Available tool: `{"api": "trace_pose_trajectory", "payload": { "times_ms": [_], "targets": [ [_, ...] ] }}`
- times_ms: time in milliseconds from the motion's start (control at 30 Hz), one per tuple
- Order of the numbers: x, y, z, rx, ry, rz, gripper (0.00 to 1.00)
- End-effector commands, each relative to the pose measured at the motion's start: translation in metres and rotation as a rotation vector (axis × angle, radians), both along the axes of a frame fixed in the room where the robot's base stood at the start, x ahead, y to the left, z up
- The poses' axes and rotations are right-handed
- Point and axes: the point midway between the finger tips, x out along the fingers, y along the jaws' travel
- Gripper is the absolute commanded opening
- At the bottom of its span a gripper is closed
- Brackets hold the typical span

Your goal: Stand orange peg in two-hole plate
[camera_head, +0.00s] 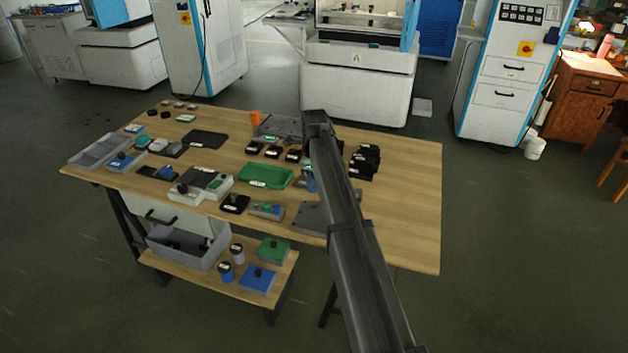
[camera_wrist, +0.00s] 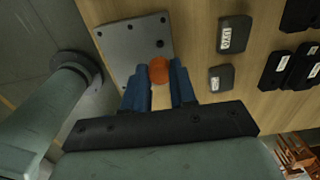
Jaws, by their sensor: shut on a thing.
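The orange peg (camera_wrist: 158,70) sits between the blue fingertips of my gripper (camera_wrist: 158,86) in the wrist view, its round end facing the camera. My gripper is shut on it. The grey two-hole plate (camera_wrist: 120,42) lies just beyond the fingertips, with a dark round hole and small dark dots at its corners. The peg overlaps the plate's lower right part in this view; I cannot tell how high it is or whether it enters a hole. In the head view the plate (camera_head: 280,125) lies at the table's far edge, and my arm hides the gripper.
An upright orange thing (camera_head: 255,118) shows at the plate's left in the head view; I cannot tell what it is. A green tray (camera_head: 265,175) stands nearer. The table's right end is clear.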

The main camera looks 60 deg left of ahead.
Motion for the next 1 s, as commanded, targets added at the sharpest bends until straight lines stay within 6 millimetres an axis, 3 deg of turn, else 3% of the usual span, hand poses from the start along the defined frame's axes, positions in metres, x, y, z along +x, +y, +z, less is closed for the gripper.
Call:
{"api": "trace_pose_trajectory", "payload": {
  "times_ms": [600,1000],
  "targets": [
    [0.0,0.0,-0.042,0.0,0.0,-0.002,0.0],
    [0.0,0.0,-0.046,0.0,0.0,-0.002,0.0]
  ]
}}
